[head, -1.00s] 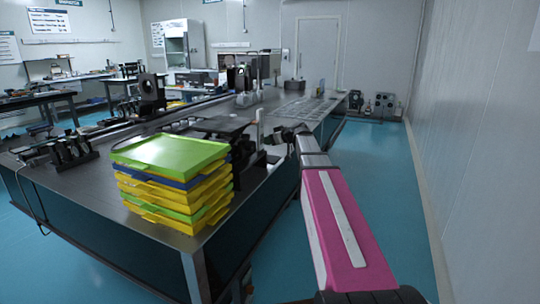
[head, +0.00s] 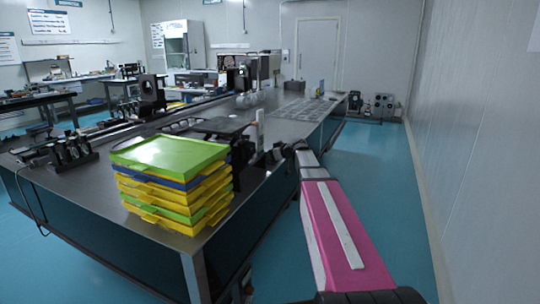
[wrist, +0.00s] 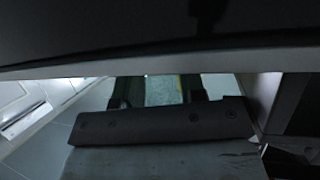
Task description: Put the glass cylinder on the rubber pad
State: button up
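A pale upright cylinder (head: 260,130) stands near the table's right edge in the head view, behind the tray stack; I cannot tell whether it is the glass cylinder. A dark flat plate (head: 221,125) lies left of it; I cannot tell whether it is the rubber pad. The dark end of my arm, with my gripper (head: 277,155), is at the table's right edge, just right of and below the pale cylinder in the picture. Its fingers are too small and dark to read. The wrist view is mostly dark surfaces close to the camera, with no recognisable cylinder or pad.
A stack of green, blue and yellow trays (head: 172,180) stands on the near end of the metal table (head: 88,187). Black optical mounts (head: 72,152) stand at the left.

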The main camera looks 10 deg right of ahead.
jog(key=shift+o, duration=1.4)
jog(key=shift+r, duration=0.15)
jog(key=v, duration=1.2)
